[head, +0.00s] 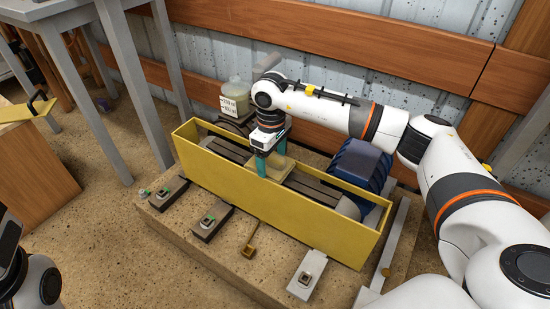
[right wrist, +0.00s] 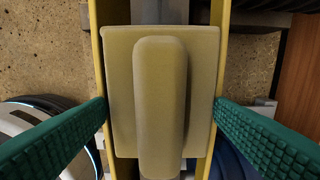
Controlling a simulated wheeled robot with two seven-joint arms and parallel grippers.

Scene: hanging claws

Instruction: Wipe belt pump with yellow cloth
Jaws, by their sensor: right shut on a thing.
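The belt pump has a long yellow guard (head: 229,187) with a grey belt (head: 313,187) running inside it and a blue motor (head: 360,163) behind its right part. The yellow cloth shows as a pale yellow square pad with a raised rounded ridge (right wrist: 160,90) in the right wrist view. In the head view the cloth (head: 272,176) lies over the middle of the guard. Contact beneath the cloth is hidden. My left gripper (head: 10,240) is partly in view at the lower left, its fingers unclear.
The pump stands on a stone-like plinth (head: 240,262) with several small brackets along its front. A pale container (head: 235,97) stands behind the guard. A grey-legged table (head: 75,85) is at the upper left. A wooden-railed wall (head: 400,50) closes the back.

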